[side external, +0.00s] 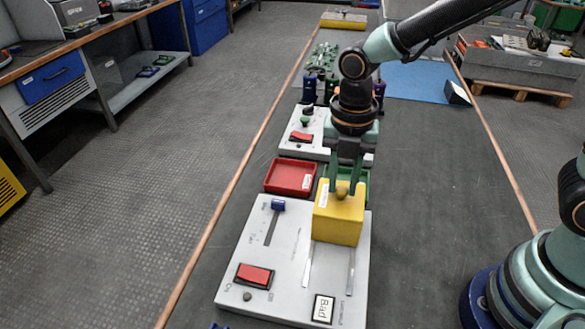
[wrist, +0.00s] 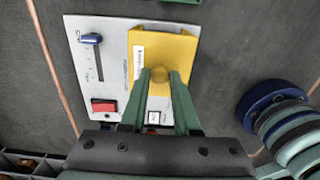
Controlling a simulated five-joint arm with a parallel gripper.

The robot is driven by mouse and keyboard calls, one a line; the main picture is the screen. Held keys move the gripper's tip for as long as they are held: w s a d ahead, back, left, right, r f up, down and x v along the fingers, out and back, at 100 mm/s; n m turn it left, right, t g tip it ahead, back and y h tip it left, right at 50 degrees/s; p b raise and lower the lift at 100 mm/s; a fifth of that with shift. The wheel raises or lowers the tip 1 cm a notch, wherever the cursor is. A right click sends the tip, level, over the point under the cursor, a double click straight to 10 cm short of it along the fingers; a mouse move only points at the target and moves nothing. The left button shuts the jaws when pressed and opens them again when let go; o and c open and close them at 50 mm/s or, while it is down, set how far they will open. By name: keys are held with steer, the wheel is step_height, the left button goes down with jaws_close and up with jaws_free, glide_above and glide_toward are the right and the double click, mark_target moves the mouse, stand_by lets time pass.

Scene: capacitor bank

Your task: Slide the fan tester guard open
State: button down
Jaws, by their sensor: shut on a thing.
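The fan tester is a pale grey panel (side external: 285,262) on the long bench. Its guard is a yellow box (side external: 338,222) with a round knob on top, sitting at the far end of two slide rails (side external: 350,268). The rails show bare on the near side of the guard. My gripper (side external: 342,186) comes down from above and is shut on the knob. In the wrist view the yellow guard (wrist: 178,48) lies beyond my fingers, with the knob (wrist: 160,74) between the fingertips. The fingers partly hide the guard and panel there.
Another grey panel (side external: 310,122) stands farther back. Bare bench lies to the right.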

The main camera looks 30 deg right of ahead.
steer(key=shift+a, duration=0.1)
steer(key=s+a, duration=0.7)
stand_by(1.6)
steer(key=c, duration=0.8)
jaws_free()
steer(key=shift+c, duration=0.2)
step_height(320, 180, up, 7)
